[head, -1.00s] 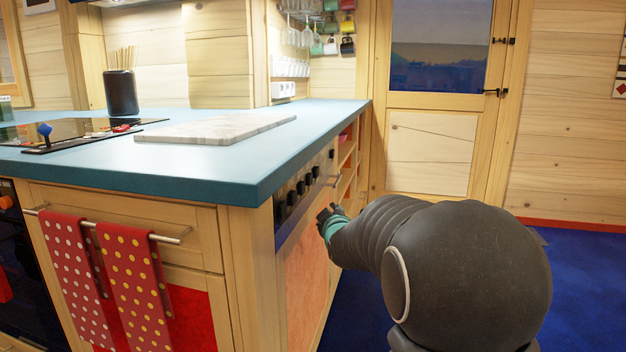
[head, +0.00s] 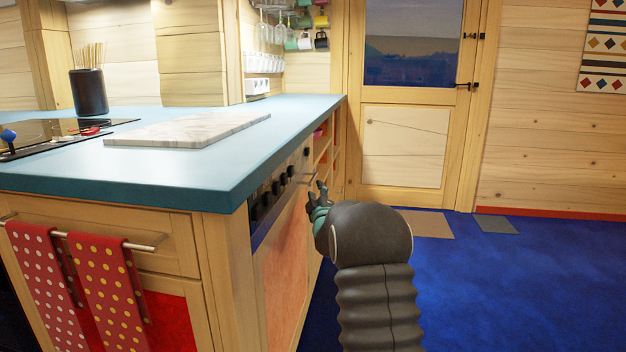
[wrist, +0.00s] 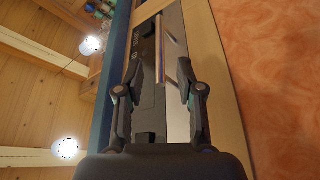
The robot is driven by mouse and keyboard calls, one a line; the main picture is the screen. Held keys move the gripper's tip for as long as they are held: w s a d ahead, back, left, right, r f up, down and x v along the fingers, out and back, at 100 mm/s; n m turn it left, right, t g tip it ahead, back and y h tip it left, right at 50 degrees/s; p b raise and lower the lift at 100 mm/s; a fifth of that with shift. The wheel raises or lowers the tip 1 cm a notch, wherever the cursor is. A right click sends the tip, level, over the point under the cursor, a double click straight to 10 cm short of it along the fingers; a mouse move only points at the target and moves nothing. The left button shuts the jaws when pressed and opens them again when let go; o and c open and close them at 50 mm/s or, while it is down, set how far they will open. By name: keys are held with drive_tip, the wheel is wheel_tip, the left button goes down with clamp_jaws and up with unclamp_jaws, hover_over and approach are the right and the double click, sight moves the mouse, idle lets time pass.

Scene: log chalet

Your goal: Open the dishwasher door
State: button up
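The dishwasher front is set in the side of the counter, with a control panel (head: 268,205) carrying several black knobs and an orange-and-wood door panel (head: 285,270) below it. The door looks closed. A thin metal handle bar (head: 308,180) sticks out near the far end of the control panel. My gripper (head: 316,191) is just in front of this handle, reaching in from the right. In the wrist view, my gripper (wrist: 160,72) is open, and the handle bar (wrist: 159,45) lies ahead, lined up between the two fingers. Contact with the bar cannot be made out.
The blue countertop (head: 200,172) overhangs the front, close above my gripper. Red dotted towels (head: 105,280) hang on a rail at the near left. Open shelves stand beyond the dishwasher. The blue carpet (head: 510,280) to the right is clear, with small mats near the door.

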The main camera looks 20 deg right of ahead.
sight(313, 179)
drive_tip(key=shift+p+x, duration=0.45)
drive_tip(key=shift+x, duration=3.4)
clamp_jaws()
